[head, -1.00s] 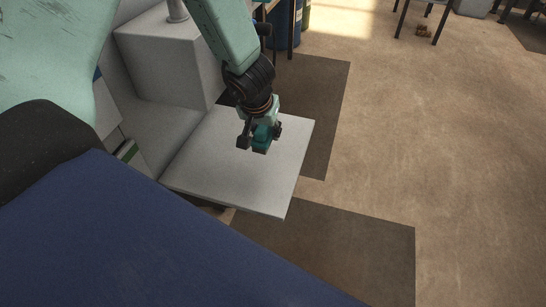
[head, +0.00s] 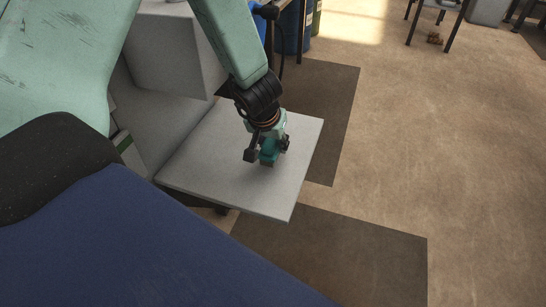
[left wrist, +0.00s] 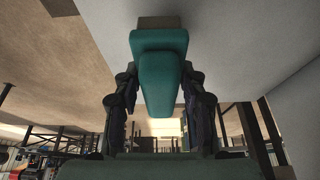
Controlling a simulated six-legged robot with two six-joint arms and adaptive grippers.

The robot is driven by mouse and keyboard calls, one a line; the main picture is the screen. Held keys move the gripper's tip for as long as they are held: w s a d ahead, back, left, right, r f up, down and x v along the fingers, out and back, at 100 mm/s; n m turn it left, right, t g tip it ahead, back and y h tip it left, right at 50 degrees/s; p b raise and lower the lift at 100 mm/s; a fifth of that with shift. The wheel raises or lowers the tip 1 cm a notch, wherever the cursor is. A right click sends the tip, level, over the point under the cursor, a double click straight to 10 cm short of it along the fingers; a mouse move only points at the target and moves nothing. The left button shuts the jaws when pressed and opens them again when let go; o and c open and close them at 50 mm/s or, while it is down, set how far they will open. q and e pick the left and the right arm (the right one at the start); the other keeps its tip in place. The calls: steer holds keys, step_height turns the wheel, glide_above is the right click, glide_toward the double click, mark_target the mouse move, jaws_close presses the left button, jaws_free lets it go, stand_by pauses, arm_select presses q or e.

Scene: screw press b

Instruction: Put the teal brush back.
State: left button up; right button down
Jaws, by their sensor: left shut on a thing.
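The teal brush (head: 269,152) is between the fingers of my left gripper (head: 267,150), which is shut on it. In the left wrist view the brush (left wrist: 158,75) fills the middle between both fingers of the gripper (left wrist: 160,110), with a brown strip at its far end. In the head view the brush is over the pale grey shelf plate (head: 215,175). I cannot tell whether it touches the plate. My right gripper does not show in any view.
A pale grey block (head: 170,50) of the machine rises behind the plate. Dark mats (head: 335,250) lie on the brown floor (head: 430,140) below. A blue barrel (head: 293,30) and table legs stand at the back. The floor at the right is mostly clear.

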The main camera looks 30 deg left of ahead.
arm_select(q)
steer(key=shift+w+f+b, duration=0.15)
steer(key=shift+f+b, duration=1.5)
steer(key=shift+f, duration=0.25)
steer(key=shift+r, duration=0.2)
steer(key=shift+f, duration=0.15)
steer(key=o, duration=1.2)
steer(key=shift+o, duration=0.2)
